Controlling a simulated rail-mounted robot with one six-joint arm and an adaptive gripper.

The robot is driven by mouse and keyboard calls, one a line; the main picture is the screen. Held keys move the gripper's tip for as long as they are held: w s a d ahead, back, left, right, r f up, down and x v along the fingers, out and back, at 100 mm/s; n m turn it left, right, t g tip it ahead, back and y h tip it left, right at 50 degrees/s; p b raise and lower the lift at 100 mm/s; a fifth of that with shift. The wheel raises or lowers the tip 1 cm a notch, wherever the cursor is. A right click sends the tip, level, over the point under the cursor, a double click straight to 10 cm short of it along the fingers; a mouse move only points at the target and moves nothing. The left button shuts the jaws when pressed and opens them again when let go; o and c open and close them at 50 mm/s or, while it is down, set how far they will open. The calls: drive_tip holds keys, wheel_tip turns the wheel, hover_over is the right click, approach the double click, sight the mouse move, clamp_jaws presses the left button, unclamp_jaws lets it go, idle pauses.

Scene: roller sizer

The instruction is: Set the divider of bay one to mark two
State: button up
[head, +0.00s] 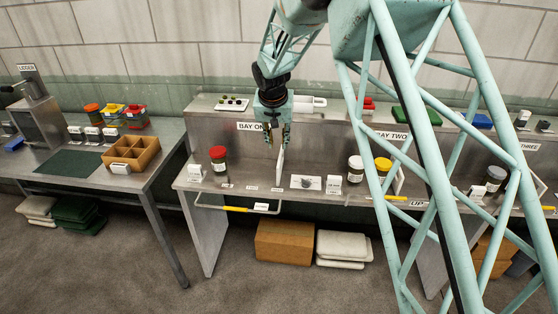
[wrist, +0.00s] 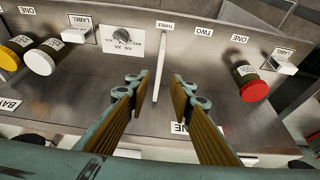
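The divider (head: 280,161) of bay one is a thin pale upright plate. In the wrist view the divider (wrist: 160,74) stands in line with the mark label THREE (wrist: 167,25). The mark labels TWO (wrist: 203,32) and ONE (wrist: 238,39) are to its right there; in the head view mark two (head: 251,188) is left of the divider. My gripper (head: 279,141) is over bay one at the divider's top. In the wrist view my gripper (wrist: 159,82) is open, one finger on each side of the divider, with a visible gap on both sides.
A red-lidded jar (head: 218,159) stands at bay one's left. A dial plate (head: 305,182) and a white label block (head: 334,184) are right of the divider. A yellow-gripped bar (head: 237,208) runs below the front edge. The bay floor between jar and divider is clear.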

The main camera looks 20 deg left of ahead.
sight(279, 161)
drive_tip(key=shift+x, duration=6.55)
drive_tip(key=shift+w, duration=0.1)
drive_tip(key=shift+c, duration=0.9)
clamp_jaws()
